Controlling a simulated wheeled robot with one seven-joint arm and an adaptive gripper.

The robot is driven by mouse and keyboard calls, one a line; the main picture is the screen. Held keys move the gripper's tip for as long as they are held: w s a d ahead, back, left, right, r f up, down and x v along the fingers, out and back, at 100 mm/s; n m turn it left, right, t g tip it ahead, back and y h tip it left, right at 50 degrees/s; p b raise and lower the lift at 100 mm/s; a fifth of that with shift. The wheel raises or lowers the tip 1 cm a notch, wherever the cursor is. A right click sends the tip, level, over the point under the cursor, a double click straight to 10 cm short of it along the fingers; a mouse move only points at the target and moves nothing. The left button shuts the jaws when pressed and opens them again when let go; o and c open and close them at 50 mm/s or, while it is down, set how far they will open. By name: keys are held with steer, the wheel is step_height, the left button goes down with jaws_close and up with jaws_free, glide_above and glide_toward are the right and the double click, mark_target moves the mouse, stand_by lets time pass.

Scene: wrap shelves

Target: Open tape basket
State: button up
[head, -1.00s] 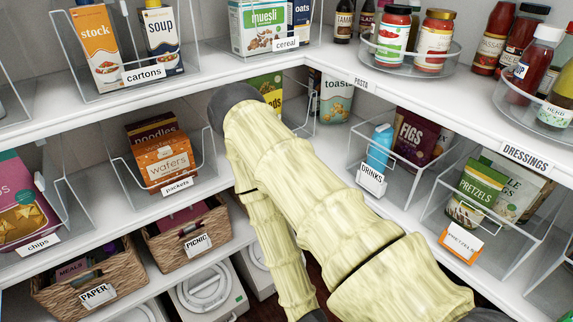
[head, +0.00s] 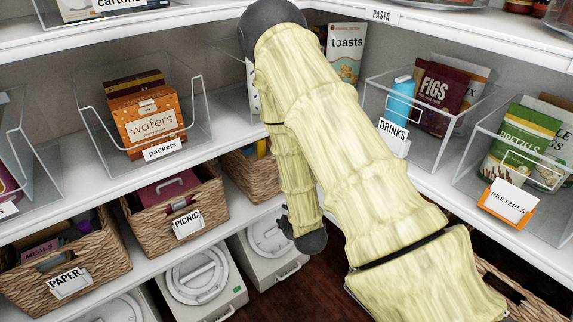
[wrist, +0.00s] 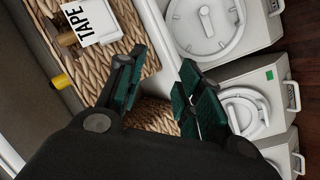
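The tape basket (wrist: 125,55) is brown and woven, with a white TAPE card (wrist: 92,20) at the upper left of the wrist view. In the head view a woven basket (head: 245,175) on the lower shelf, right of the picnic basket, is partly hidden behind my arm; its label cannot be seen there. My gripper (wrist: 163,80) is open and empty in the wrist view, its dark green finger pads apart. The left finger overlaps the basket's woven wall; contact cannot be told. The right finger is over the white shelf edge side.
The picnic basket (head: 160,215) and paper basket (head: 75,280) stand on the same shelf. White lidded bins (head: 200,278) are below, above a dark wood floor. Clear bins, such as the packets bin (head: 195,115) and drinks bin (head: 430,155), fill the shelf above.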

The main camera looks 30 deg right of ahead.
steer(key=w+d+r+n+t+h+b, duration=0.3)
steer(key=w+d+r+n+t+b, duration=0.3)
steer(key=w+d+r+b, duration=0.35)
steer(key=b+x, duration=0.1)
steer(key=x, duration=1)
steer(key=shift+w+a+r, duration=0.1)
steer(key=shift+w+r, duration=0.05)
steer(key=shift+w, duration=0.15)
